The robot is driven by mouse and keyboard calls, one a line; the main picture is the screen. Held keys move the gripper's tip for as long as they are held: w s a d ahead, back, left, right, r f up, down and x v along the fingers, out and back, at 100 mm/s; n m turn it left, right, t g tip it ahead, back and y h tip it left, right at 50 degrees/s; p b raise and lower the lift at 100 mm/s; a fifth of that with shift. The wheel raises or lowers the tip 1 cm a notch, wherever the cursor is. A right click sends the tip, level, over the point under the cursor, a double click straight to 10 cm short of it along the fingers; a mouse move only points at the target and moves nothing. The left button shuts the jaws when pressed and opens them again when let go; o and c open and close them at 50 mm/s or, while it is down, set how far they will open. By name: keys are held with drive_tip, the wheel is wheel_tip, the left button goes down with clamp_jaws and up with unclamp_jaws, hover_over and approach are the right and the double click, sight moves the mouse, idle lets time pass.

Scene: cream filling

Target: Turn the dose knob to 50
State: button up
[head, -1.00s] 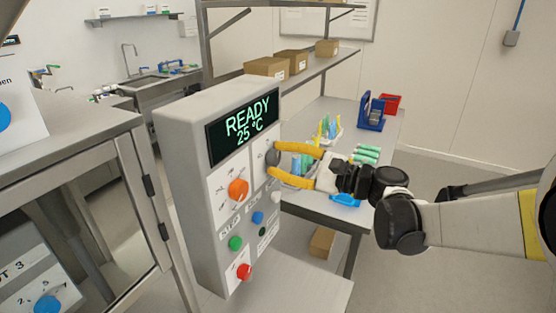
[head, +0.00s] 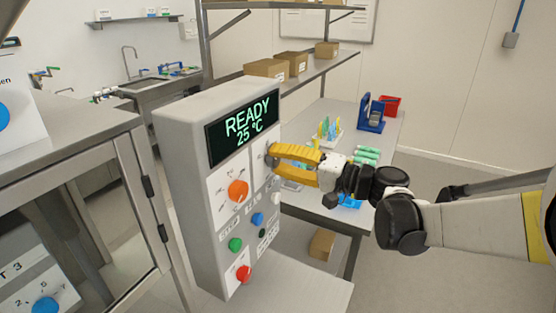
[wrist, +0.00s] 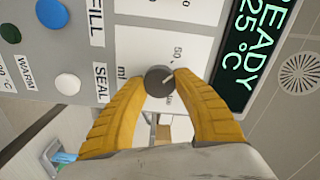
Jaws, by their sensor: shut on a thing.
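The dose knob is a dark grey round knob (wrist: 159,81) on a white dial plate marked "ml" and "50" in the wrist view. A light pointer line on the knob points down and left in that view, away from the "50" mark. My gripper (head: 272,156) has yellow fingers, and they are closed around the knob, one on each side. It also shows in the wrist view (wrist: 160,90). In the head view the fingers mostly hide the knob. The grey control panel (head: 178,150) has a display (head: 243,127) reading READY 25 °C.
An orange knob (head: 238,190) is left of the dose knob. Green (head: 235,244), blue (head: 257,219) and red (head: 244,273) controls sit below. A white button (head: 276,199) is close under my fingers. A bench with tubes and a blue stand (head: 372,113) is behind.

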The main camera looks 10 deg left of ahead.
drive_tip(key=shift+n, duration=1.2)
drive_tip(key=o, duration=1.2)
drive_tip(key=shift+o, duration=0.2)
drive_tip(key=shift+d, duration=0.1)
drive_tip(key=v, duration=1.1)
drive_tip(key=shift+s+d, duration=0.15)
drive_tip(key=shift+d, duration=0.2)
